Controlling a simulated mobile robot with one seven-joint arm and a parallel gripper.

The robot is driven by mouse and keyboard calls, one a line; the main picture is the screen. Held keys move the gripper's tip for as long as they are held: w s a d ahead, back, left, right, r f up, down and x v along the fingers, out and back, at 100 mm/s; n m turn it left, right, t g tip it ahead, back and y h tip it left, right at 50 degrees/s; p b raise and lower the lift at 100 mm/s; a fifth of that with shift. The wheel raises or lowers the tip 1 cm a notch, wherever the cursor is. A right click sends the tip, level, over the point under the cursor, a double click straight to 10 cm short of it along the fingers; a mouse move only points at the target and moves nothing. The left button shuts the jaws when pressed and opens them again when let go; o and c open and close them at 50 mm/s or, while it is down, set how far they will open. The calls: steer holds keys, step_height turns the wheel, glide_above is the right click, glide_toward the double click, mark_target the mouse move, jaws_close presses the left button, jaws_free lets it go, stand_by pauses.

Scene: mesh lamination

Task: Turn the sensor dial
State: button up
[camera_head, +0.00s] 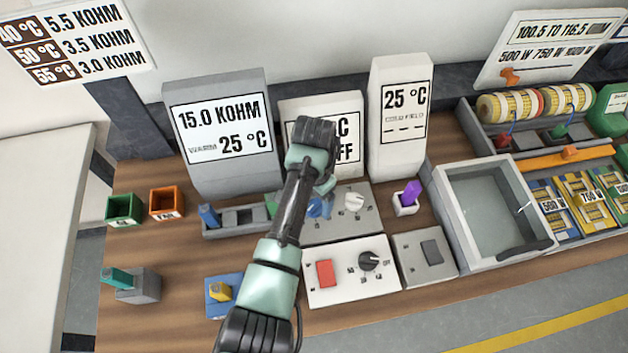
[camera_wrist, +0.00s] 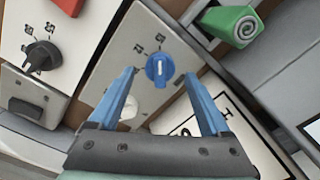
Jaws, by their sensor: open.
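No dial is legibly marked as the sensor dial. A blue dial (camera_wrist: 160,68) with a white pointer line sits on a grey panel (camera_wrist: 113,62) in the wrist view. My gripper (camera_wrist: 163,75) is open, its two blue fingers reaching toward either side of the blue dial; contact cannot be told. A white dial (camera_head: 353,202) is on the same grey panel (camera_head: 370,222) in the head view, and is partly behind a finger in the wrist view. In the head view my arm hides much of the panel and my fingertips. A black dial (camera_head: 370,260) is on the white panel (camera_head: 340,292) in front.
A red switch (camera_head: 325,273) is beside the black dial. A green spiral-marked block (camera_wrist: 232,23) is close to my right finger in the wrist view. A purple piece (camera_head: 411,193) stands right of the grey panel. Display boxes (camera_head: 222,177) stand behind.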

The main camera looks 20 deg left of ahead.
step_height(320, 180, up, 11)
steer(key=b, duration=0.1)
steer(key=shift+f, duration=0.15)
stand_by(0.4)
steer(key=w+d+r+t, duration=0.3)
steer(key=w+r+t, duration=0.2)
steer(key=r, duration=0.4)
steer(key=w+d+r+n+t, duration=0.1)
steer(key=w+d+r+t, duration=0.25)
steer(key=r, duration=0.55)
steer(key=w+d+r+t, duration=0.3)
steer(key=w+r+t, duration=0.2)
steer(key=r, duration=0.4)
steer(key=s+d+r+n+t, duration=0.1)
steer(key=s+d+r+t, duration=0.2)
steer(key=r, duration=0.6)
steer(key=s+r+t, duration=0.2)
steer(key=r+t, duration=0.2)
steer(key=r, duration=0.4)
steer(key=s+d+r+n+t, duration=0.1)
steer(key=s+r+n+t, duration=0.1)
steer(key=s+r+t, duration=0.5)
steer(key=s+r, duration=0.6)
steer(key=s, duration=0.1)
steer(key=shift+d+r, duration=0.3)
